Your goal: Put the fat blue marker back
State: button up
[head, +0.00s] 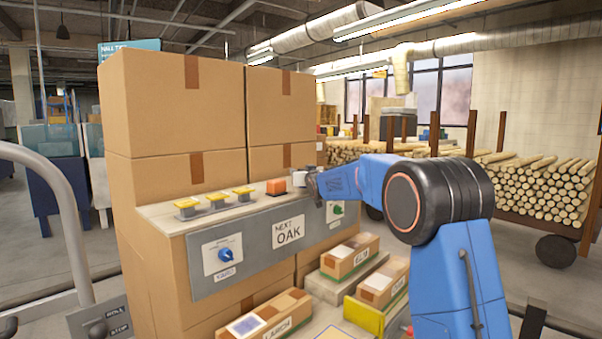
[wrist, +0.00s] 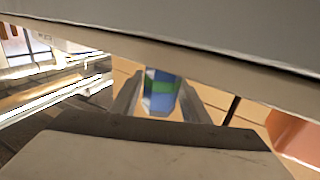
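My gripper (head: 308,183) is above the right part of the console top, close to the orange block, seen small and side-on in the head view. In the wrist view its two fingers (wrist: 160,95) stand on either side of a thick blue piece with green and pale patches, which I take to be the fat blue marker (wrist: 162,90). It fills the gap between the fingertips. I cannot make out the marker in the head view, where the gripper and arm cover that spot.
Labelled boxes (head: 350,256) lie on the right; a log rack (head: 535,190) stands beyond.

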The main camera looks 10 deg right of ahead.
dwell(0.3)
jog(key=s+d, duration=0.1)
jog(key=s, duration=1.6)
jog(key=shift+s+d, duration=0.2)
jog(key=shift+d, duration=0.15)
jog(key=s+d+f+g, duration=0.1)
jog(key=s+f+g, duration=0.3)
jog(key=s+f, duration=0.5)
jog(key=s+d+f+g+h, duration=0.1)
jog(key=s+f+g, duration=0.3)
jog(key=s, duration=2.5)
jog(key=s+d+f+m+g, duration=0.1)
jog(key=s+d+f+g, duration=0.2)
jog(key=s+f, duration=1)
jog(key=s+g, duration=0.2)
jog(key=s, duration=0.3)
jog(key=shift+s+d+f+h, duration=0.2)
jog(key=shift+s+f+h, duration=0.15)
jog(key=shift+s+h, duration=0.05)
